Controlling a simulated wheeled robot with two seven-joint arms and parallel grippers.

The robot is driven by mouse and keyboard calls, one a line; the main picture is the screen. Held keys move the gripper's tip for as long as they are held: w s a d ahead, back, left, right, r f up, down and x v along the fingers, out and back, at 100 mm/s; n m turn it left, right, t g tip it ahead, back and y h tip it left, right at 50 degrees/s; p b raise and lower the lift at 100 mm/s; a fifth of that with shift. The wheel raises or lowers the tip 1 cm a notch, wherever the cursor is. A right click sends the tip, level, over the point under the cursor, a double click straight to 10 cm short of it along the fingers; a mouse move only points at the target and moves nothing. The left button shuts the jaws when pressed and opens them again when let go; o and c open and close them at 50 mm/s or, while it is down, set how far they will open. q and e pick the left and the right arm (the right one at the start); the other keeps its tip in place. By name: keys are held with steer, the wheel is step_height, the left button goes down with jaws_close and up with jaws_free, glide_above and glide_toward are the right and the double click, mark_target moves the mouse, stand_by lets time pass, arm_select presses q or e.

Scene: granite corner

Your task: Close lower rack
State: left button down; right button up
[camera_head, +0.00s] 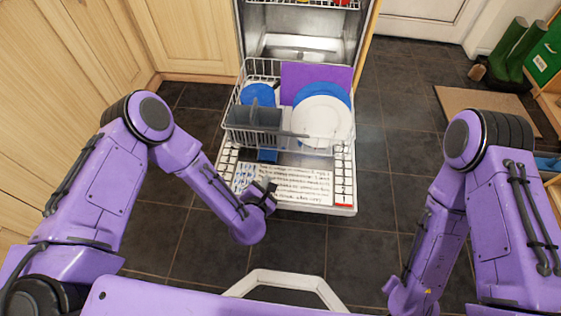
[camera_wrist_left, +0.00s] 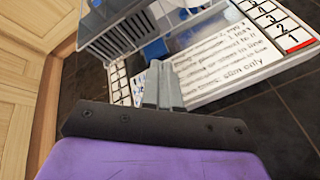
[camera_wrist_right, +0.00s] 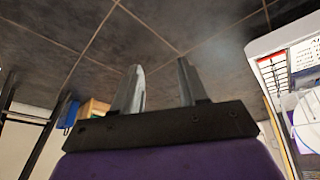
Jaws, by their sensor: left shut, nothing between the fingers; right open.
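The lower rack (camera_head: 238,100) is pulled out of the dishwasher over its lowered door (camera_head: 290,190). It holds a white plate (camera_head: 320,118), blue dishes (camera_head: 257,94), a purple board (camera_head: 315,78) and a grey cutlery basket (camera_head: 254,126). My left gripper (camera_head: 268,190) is shut and empty, above the open door in front of the rack. In the left wrist view its fingers (camera_wrist_left: 162,86) are together, with the basket (camera_wrist_left: 118,35) beyond them. My right gripper (camera_wrist_right: 158,85) is open and empty over the dark floor. In the head view the right fingertips are hard to make out.
Wooden cabinets (camera_head: 195,35) stand left of the dishwasher. The upper rack (camera_head: 310,3) shows at the top edge. The tiled floor right of the door is clear.

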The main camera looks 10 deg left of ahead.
arm_select(q)
steer(key=w+d+f+n+t+b, duration=0.1)
steer(key=w+n+b, duration=0.3)
steer(key=w, duration=0.6)
steer(key=w+d+f+n+t+b, duration=0.1)
steer(key=w+f+n+t+b, duration=0.1)
steer(key=w+b, duration=0.4)
steer(key=w+f+n, duration=0.1)
steer(key=w+n, duration=0.1)
steer(key=w, duration=0.2)
steer(key=shift+w+f+y, duration=0.2)
steer(key=shift+f+y, duration=0.15)
steer(key=shift+y, duration=0.05)
arm_select(e)
step_height(320, 180, down, 14)
steer(key=s+n+g+y, duration=0.1)
steer(key=s+n+g, duration=0.1)
steer(key=shift+s+a+r, duration=0.25)
steer(key=shift+s+a, duration=0.05)
steer(key=shift+a, duration=0.1)
